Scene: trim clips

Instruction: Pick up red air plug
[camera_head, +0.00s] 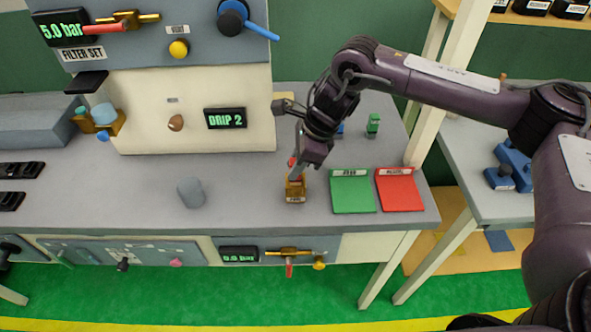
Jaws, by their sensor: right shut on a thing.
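My right gripper (299,163) points down over the right part of the grey bench. It is shut on a small red piece (292,162), which looks like the red air plug; the fingers hide most of it. Just below it stands a small brass-coloured block (295,191) with a white label on its front. I cannot tell whether the red piece touches this block. My left gripper is not in view.
A green mat (352,195) and a red mat (402,192) lie to the right. Behind are a green piece (373,124) and a partly hidden blue piece (340,129). A grey cylinder (191,193) stands left. A panel (195,110) with a "DRIP 2" display rises behind.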

